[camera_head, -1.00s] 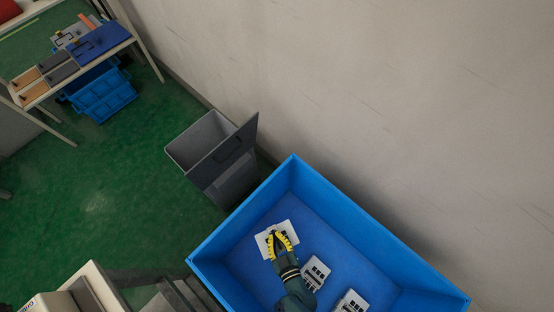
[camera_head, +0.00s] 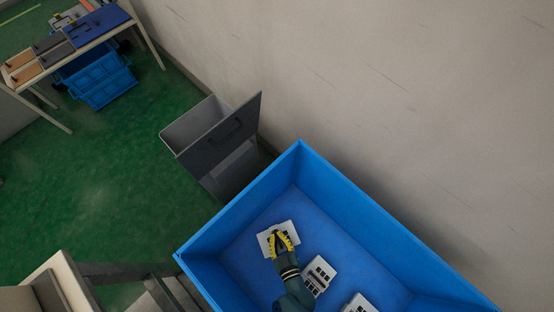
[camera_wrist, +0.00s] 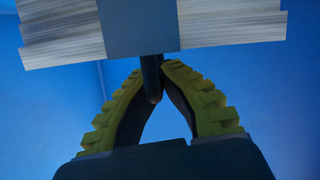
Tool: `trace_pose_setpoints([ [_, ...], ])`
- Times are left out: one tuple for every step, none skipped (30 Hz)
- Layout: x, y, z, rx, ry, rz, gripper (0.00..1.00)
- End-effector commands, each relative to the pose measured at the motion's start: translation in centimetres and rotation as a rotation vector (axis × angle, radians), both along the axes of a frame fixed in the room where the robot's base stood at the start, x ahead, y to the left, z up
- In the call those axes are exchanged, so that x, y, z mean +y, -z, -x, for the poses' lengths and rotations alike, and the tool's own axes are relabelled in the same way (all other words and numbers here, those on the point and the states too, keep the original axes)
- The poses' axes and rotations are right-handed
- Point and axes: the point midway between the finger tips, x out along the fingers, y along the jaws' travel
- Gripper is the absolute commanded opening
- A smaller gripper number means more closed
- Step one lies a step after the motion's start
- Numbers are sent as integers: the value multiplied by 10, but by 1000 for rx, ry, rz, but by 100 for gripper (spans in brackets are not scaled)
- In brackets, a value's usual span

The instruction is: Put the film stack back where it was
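The film stack (camera_head: 291,228) is a white layered block inside the blue bin, at its left part in the head view. In the wrist view the stack (camera_wrist: 235,22) shows loose sheet edges, a grey band (camera_wrist: 138,25) around its middle and a dark loop (camera_wrist: 152,85) below the band. My gripper (camera_head: 277,236) has yellow ridged fingers, which also show in the wrist view (camera_wrist: 153,73). Their tips close around the loop. I cannot tell whether the stack touches the bin floor. Two similar stacks, one (camera_head: 319,274) near my gripper and one (camera_head: 359,304) farther right, lie on the bin floor.
The blue bin (camera_head: 365,215) has high walls around my gripper. A grey open container (camera_head: 205,125) with a raised panel stands outside it, upper left. A table (camera_head: 85,42) with panels and a blue crate (camera_head: 100,85) are farther off. A wall rises at right.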

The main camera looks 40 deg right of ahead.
Motion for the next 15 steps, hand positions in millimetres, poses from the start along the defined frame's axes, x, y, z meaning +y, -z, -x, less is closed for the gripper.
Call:
trace_pose_setpoints([
  [0, 3, 0, -1, 0, 0, 0],
  [0, 4, 0, -1, 0, 1, 0],
  [0, 5, 0, -1, 0, 1, 0],
  [0, 6, 0, 0, 0, 1, 0],
  [0, 7, 0, 0, 0, 1, 0],
  [0, 9, 0, 0, 0, 1, 0],
  [0, 10, 0, 0, 0, 1, 0],
  [0, 10, 0, 0, 0, 1, 0],
  [0, 11, 0, 0, 0, 1, 0],
  [0, 11, 0, 0, 0, 1, 0],
  [0, 10, 0, 0, 0, 1, 0],
  [0, 10, 0, 1, -1, 0, 4],
  [0, 10, 0, 1, 0, 1, 10],
  [0, 10, 0, 1, 0, 1, 15],
  [0, 10, 0, 1, 0, 1, 23],
])
